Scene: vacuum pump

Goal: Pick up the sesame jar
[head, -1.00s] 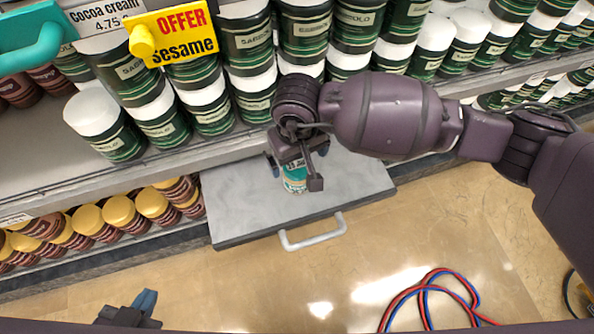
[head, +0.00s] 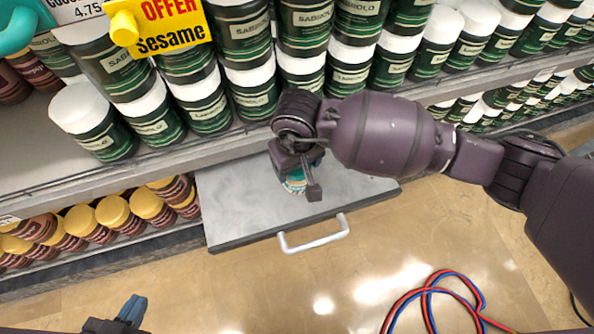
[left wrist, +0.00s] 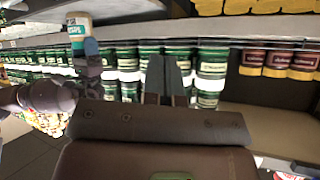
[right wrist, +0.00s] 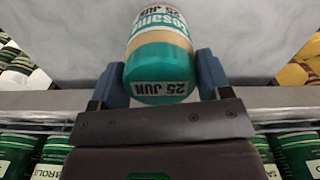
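The sesame jar (head: 295,186) is a small jar with a teal and cream label reading "Sesame" and "25 JUN". In the head view it is at the grey pulled-out panel, mostly hidden under my right gripper (head: 300,172). In the right wrist view the jar (right wrist: 160,55) sits between both blue fingers, which press close on its sides. Whether it rests on the panel or is just above it, I cannot tell. It also shows in the left wrist view (left wrist: 79,20). My left gripper (head: 131,309) is low at the left, far from the jar, with its fingers together and empty.
The grey panel (head: 235,210) has a light handle (head: 315,238) at its front. Yellow-lidded jars (head: 112,212) fill the lower left shelf. Red and blue cables (head: 440,290) lie on the otherwise open floor.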

